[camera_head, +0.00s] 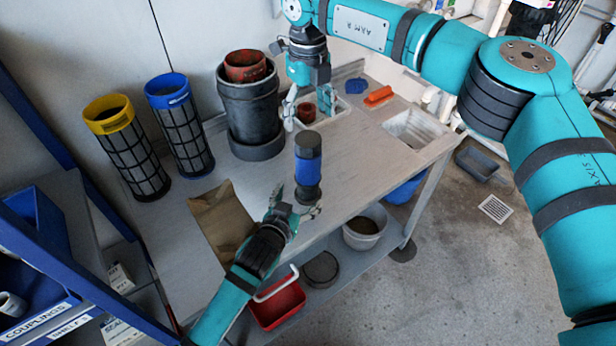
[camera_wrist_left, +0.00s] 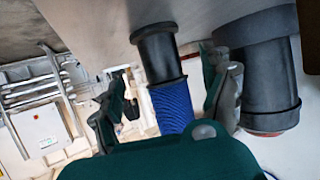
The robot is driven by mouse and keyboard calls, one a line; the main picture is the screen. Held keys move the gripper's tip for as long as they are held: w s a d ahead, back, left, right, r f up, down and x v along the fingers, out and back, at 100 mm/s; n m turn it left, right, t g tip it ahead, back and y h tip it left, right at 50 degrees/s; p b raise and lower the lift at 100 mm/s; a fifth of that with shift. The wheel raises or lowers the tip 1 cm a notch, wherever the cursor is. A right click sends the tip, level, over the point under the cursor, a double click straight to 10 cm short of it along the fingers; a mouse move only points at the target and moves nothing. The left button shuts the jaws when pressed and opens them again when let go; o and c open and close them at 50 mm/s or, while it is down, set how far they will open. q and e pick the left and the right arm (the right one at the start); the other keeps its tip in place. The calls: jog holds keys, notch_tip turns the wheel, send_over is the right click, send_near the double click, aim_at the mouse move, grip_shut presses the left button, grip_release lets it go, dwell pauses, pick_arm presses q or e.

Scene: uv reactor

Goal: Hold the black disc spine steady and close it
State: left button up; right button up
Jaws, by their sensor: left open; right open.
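The disc spine (camera_head: 308,165) stands upright near the front edge of the workbench, with a black top and a blue ribbed middle. In the left wrist view the spine (camera_wrist_left: 170,98) shows between the two fingers of my left gripper (camera_wrist_left: 165,105). My left gripper (camera_head: 298,203) is open at the spine's lower part; contact cannot be made out.
A large dark cylinder (camera_head: 252,110) with a red-brown pot stands behind. Yellow-rimmed (camera_head: 128,145) and blue-rimmed (camera_head: 180,125) mesh cylinders stand at the back left. A brown sheet (camera_head: 222,222) lies left of my left gripper. An orange item (camera_head: 378,97) lies at the back right. Bench surface right of the spine is clear.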

aim_at(304, 192)
pick_arm(q)
jog(key=x, duration=0.7)
jog(key=shift+w+d+f, duration=0.1)
jog(key=shift+w, duration=0.15)
grip_shut()
dwell(0.3)
